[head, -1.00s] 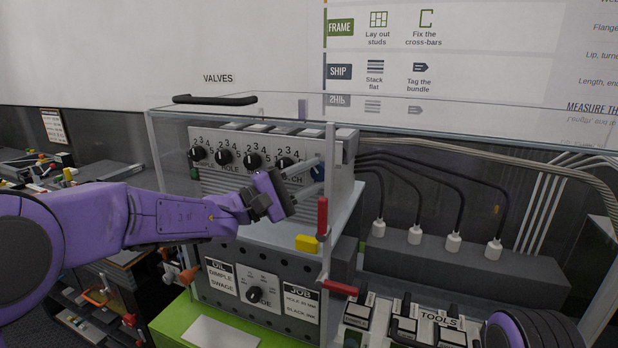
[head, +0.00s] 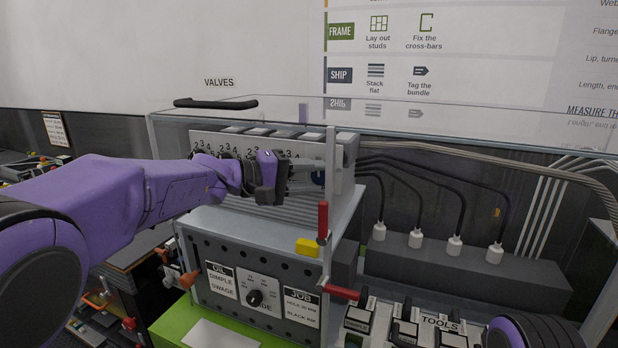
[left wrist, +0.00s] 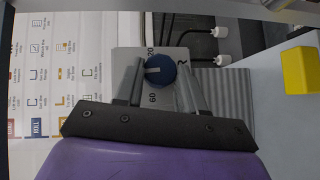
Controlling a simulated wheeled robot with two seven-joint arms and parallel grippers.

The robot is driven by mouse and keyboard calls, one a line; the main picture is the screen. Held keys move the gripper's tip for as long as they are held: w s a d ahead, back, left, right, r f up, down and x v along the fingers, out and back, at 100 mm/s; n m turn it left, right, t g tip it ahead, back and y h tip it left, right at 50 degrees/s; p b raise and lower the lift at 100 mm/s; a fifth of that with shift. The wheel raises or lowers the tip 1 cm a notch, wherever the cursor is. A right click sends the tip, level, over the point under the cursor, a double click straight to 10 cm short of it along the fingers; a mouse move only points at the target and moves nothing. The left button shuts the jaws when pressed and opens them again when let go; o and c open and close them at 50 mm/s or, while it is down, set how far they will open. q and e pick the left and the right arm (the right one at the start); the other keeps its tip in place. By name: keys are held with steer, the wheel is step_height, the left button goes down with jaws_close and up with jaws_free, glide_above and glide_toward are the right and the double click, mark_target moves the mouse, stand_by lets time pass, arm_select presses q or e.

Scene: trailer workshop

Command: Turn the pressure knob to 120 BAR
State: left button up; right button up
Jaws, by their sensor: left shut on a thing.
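The pressure knob (left wrist: 160,70) is a round blue dial with a pale pointer line, on a grey panel in the left wrist view. The marking 60 and part of a higher number ending in 20 show beside it. The pointer lies crosswise in the picture; I cannot read its exact setting. My left gripper (left wrist: 162,84) has a finger on each side of the knob and is shut on it. In the head view my left gripper (head: 308,178) reaches the right end of the valve box (head: 345,165), hiding most of the knob. My right gripper is not in view.
A clear cover (head: 420,128) with a black handle (head: 215,102) stands over the valve box. Red levers (head: 323,220) and a yellow block (head: 307,246) are close below my gripper. A lower panel with a black dial (head: 255,298) stands underneath. Cables run off to the right.

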arm_select(q)
steer(key=shift+r, duration=0.25)
steer(key=o, duration=1.1)
steer(key=shift+c, duration=0.2)
steer(key=shift+w+f, duration=0.15)
steer(key=shift+f, duration=0.05)
steer(key=shift+a, duration=0.25)
steer(key=b+v, duration=0.4)
steer(key=v, duration=0.6)
steer(key=shift+r, duration=0.15)
